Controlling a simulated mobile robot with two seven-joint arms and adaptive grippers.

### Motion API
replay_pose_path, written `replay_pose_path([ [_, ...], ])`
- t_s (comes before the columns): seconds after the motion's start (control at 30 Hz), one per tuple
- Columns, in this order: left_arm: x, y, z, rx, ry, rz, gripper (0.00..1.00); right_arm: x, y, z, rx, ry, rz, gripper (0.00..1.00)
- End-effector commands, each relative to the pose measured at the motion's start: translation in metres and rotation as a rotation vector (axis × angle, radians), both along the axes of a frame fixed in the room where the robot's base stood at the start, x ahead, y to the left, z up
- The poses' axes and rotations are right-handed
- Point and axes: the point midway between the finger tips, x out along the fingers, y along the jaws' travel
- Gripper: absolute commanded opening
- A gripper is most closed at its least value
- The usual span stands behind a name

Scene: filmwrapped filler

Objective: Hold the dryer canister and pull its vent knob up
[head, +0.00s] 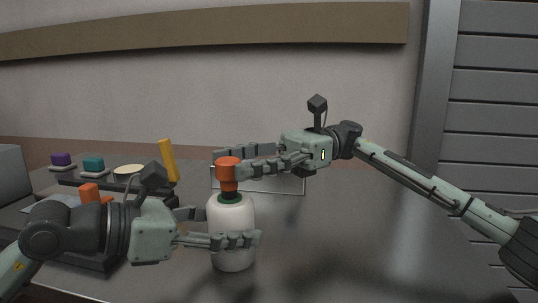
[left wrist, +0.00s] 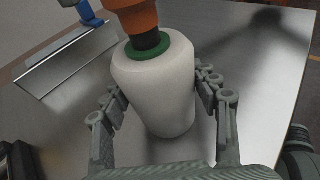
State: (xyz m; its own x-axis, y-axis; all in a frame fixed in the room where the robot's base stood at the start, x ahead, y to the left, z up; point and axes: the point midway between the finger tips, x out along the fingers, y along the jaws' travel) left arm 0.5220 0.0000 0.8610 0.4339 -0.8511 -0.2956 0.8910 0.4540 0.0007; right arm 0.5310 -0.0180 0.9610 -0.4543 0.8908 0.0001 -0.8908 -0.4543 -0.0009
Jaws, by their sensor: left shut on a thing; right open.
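The dryer canister (head: 231,249) is a white bottle-shaped body standing upright on the table. It has a green collar (left wrist: 158,47) and a dark stem under an orange vent knob (head: 228,168). My left gripper (head: 232,228) is shut on the canister's body, with a finger on either side; the left wrist view shows the canister (left wrist: 156,88) between both fingers. My right gripper (head: 232,163) is open at knob height, its fingers reaching in from the right on either side of the orange knob. Whether they touch the knob cannot be told.
A dark rack at the left holds a purple block (head: 61,159), a teal block (head: 93,164), a pale disc (head: 129,170) and a yellow upright piece (head: 168,160). An orange piece (head: 90,193) stands behind my left arm. The table's right side (head: 390,240) is clear.

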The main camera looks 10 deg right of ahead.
Motion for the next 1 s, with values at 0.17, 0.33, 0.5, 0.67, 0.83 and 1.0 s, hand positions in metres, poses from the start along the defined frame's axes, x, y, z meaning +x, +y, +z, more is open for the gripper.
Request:
replay_pose_path([
  [0.17,0.0,0.0,-0.001,0.002,0.003,0.0,0.11,0.019,-0.035,0.0,0.003,0.001,-0.004,0.53],
  [0.33,0.0,0.0,-0.001,0.001,0.003,0.0,0.11,0.034,-0.065,0.001,0.003,0.001,-0.003,0.53],
  [0.5,0.0,0.0,-0.001,0.001,0.003,0.0,0.11,0.043,-0.083,0.001,0.002,0.001,-0.002,0.53],
  [0.67,0.0,0.0,-0.001,0.001,0.003,0.0,0.11,0.045,-0.089,0.001,0.001,0.0,-0.001,0.53],
  [0.83,0.0,0.0,-0.001,0.0,0.002,0.0,0.11,0.045,-0.089,0.001,0.001,0.0,0.0,0.53],
  [1.0,0.0,0.0,-0.001,0.0,0.002,0.0,0.62,0.045,-0.089,0.001,0.001,0.0,0.0,0.53],
])
